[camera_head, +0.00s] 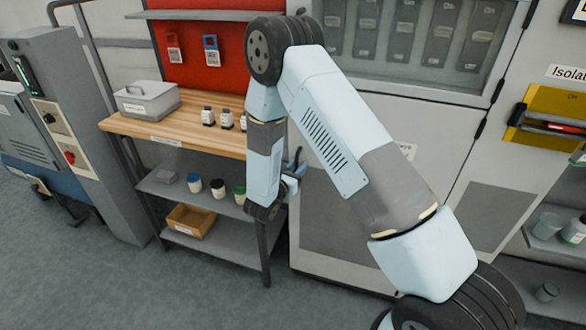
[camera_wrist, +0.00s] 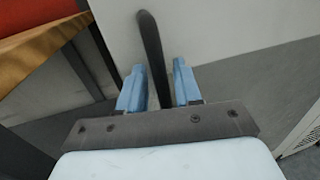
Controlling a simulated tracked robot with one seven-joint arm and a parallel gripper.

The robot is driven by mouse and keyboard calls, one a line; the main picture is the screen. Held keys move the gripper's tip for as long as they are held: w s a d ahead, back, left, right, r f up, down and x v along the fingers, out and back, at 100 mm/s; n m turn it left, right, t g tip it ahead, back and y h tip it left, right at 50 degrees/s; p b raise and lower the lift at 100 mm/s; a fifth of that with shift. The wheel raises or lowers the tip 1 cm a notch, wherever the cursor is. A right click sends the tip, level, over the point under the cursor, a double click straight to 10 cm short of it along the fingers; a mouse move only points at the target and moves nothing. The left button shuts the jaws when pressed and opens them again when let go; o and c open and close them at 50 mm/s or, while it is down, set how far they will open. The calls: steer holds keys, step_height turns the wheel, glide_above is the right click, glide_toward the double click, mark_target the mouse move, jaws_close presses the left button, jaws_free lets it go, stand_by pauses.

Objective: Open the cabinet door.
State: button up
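The pale cabinet (camera_head: 425,125) stands at the centre right, with a glazed upper part and plain lower panels. Its front also fills the upper part of the wrist view (camera_wrist: 235,30). No open gap shows along the door. A dark upright handle (camera_wrist: 152,55) stands out from the cabinet front. My gripper (camera_wrist: 160,85) is open, with its blue fingers on either side of the handle's lower part. The left finger is very near the handle; a gap shows to the right finger. Contact cannot be told. In the head view my gripper (camera_head: 292,178) is partly hidden by my arm.
A wooden-topped workbench (camera_head: 185,137) stands left of the cabinet, with a grey box (camera_head: 147,101) and small bottles on it. Its lower shelf holds jars; a cardboard box (camera_head: 190,221) sits below. Open shelves stand at right. Grey floor is clear in front of the bench.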

steer(key=shift+c, duration=0.2)
jaws_close()
steer(key=shift+a, duration=0.1)
